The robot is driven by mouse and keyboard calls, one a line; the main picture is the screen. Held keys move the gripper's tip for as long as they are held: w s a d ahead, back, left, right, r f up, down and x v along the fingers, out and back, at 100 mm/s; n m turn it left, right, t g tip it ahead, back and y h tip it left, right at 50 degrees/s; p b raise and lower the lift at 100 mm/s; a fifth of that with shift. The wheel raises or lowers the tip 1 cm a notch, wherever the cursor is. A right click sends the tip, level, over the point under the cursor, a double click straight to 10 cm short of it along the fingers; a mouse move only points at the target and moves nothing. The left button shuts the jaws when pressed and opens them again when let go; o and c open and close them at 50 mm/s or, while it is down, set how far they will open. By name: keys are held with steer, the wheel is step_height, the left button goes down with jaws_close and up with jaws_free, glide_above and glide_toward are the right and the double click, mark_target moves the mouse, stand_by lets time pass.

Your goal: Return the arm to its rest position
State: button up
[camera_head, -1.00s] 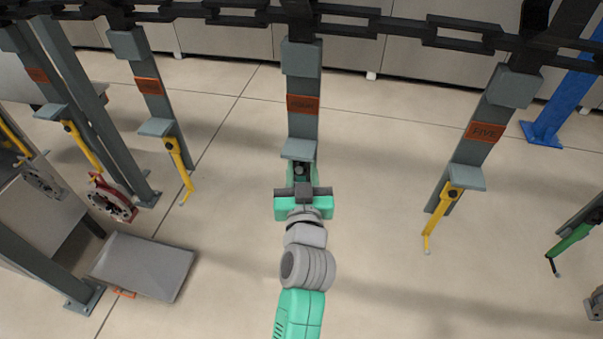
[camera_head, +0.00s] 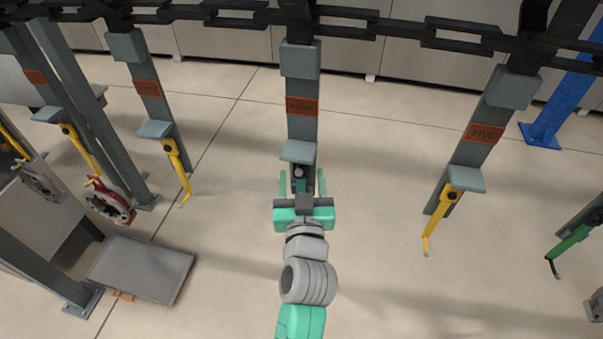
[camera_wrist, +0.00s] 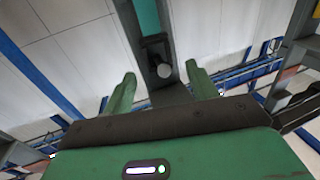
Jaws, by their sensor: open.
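My gripper (camera_head: 302,184) is at the middle hanger (camera_head: 302,125), just below its grey block. The two green fingers are spread apart, one on each side of the hanger's dark lower end. They also show in the wrist view (camera_wrist: 162,90), with a gap between each finger and the dark post (camera_wrist: 152,45). A small round grey knob (camera_wrist: 164,70) on the post faces the gap. Nothing is seen held in the fingers. My green and grey arm reaches up from the bottom of the head view.
A black chain (camera_head: 390,27) runs across the top. A hanger labelled FIVE (camera_head: 483,133) with a yellow hook (camera_head: 436,222) is at right. Other hangers with yellow hooks (camera_head: 179,170) hang at left. A grey tray (camera_head: 142,266) and red-rimmed disc (camera_head: 110,203) are lower left. Floor beside my arm is clear.

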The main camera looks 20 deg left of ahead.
steer(key=v, duration=0.6)
steer(key=shift+b, duration=0.35)
steer(key=shift+w, duration=0.1)
steer(key=s+d+r+t+h+p, duration=0.1)
steer(key=d+r+p, duration=0.1)
steer(key=r, duration=0.7)
steer(key=s+d+r+m+t+h+p, duration=0.1)
steer(key=s+d+r+t+p, duration=0.15)
steer(key=r, duration=0.75)
steer(key=s+d+r+t+p, duration=0.1)
steer(key=d+r, duration=0.2)
steer(key=r, duration=0.6)
steer(key=s+d+r+m+t+h+p, duration=0.1)
steer(key=s+d+r+m+t+h, duration=0.1)
steer(key=r, duration=0.6)
steer(key=s+d+r+m+t+h+p, duration=0.1)
steer(key=s+d+r+h+p, duration=0.1)
steer(key=s+r, duration=0.5)
steer(key=d+r+h, duration=0.1)
steer(key=d, duration=0.1)
steer(key=shift+s+d+r+m+t, duration=0.3)
steer(key=shift+r+m+t, duration=0.05)
steer(key=shift+r+m, duration=0.05)
